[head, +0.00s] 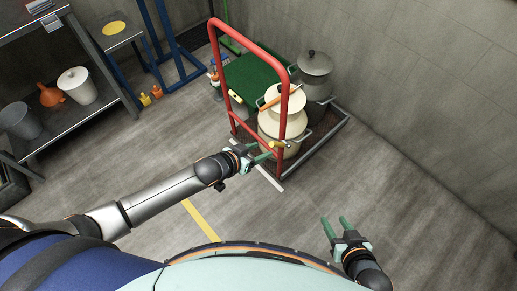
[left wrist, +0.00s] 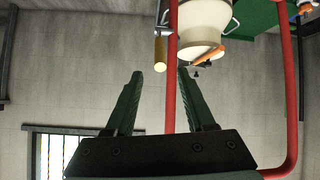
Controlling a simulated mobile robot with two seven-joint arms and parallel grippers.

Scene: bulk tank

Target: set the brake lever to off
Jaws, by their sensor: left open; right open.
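A lever with a yellow grip (head: 279,144), which I take to be the brake lever, sticks out beside the near post of the cart's red handle frame (head: 282,110). In the left wrist view its yellow grip (left wrist: 160,54) hangs just beyond the gap between my fingertips. My left gripper (head: 261,152) is open, close to the lever and apart from it as far as I can tell. My right gripper (head: 335,222) is open and empty above the floor, away from the cart. No off marking is readable.
The cart carries a cream can (head: 280,126) and a grey lidded pot (head: 315,64). An orange-handled item (head: 277,97) lies over the cream can. The red post (left wrist: 171,110) stands close to my left fingers. A bench (head: 75,118) is at the left. The floor in front is clear.

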